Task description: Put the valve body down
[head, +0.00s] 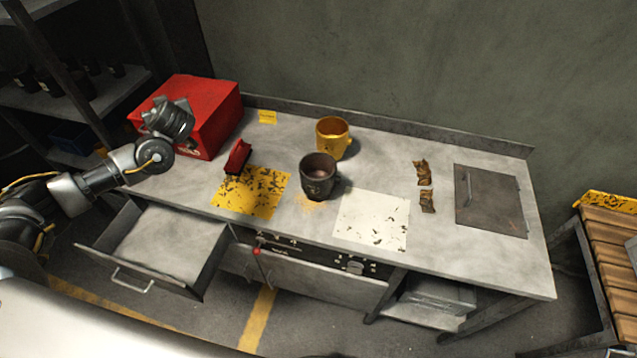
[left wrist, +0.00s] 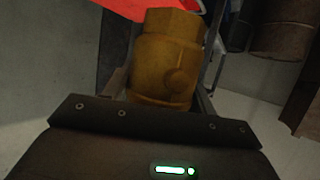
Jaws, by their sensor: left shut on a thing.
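My left gripper (head: 168,112) is raised over the left end of the workbench (head: 290,142), in front of the red box (head: 208,108). In the left wrist view it is shut on the valve body (left wrist: 165,62), a brass-yellow, stepped round piece with a round boss on its side. The valve body sits between the fingers, with its lower end hidden by the gripper housing. In the head view I cannot make out the valve body clearly. My right gripper is not in view.
A yellow mat (head: 235,203) and a white mat (head: 372,217) lie on the bench. A dark pot (head: 318,178), a yellow pot (head: 332,140), a red object (head: 238,157) and two small brass-brown pieces (head: 424,172) stand around them. An open drawer (head: 155,243) juts out at front left.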

